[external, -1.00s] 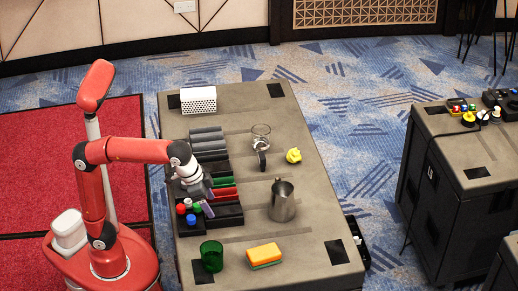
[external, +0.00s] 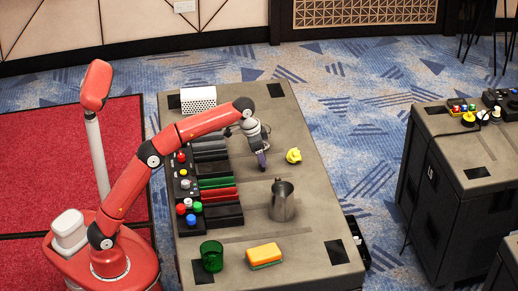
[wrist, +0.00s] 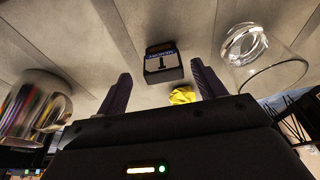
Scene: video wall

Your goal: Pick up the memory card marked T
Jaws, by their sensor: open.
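The memory card (wrist: 163,64) marked T shows in the wrist view as a dark block with a white label, a blue strip and a black T. It lies on the grey table, ahead of and between the two dark fingers. My gripper (wrist: 161,71) is open, with nothing seen held between its fingers. In the external view my gripper (external: 263,164) points down over the middle of the table. The card cannot be made out there, as the gripper covers that area.
A clear glass (wrist: 262,60) stands right of the fingers and a shiny metal pitcher (wrist: 35,108) left, in the wrist view. A small yellow object (external: 293,155) lies to the gripper's right. A control panel, dark racks, green cup (external: 212,256) and sponge (external: 264,254) are also there.

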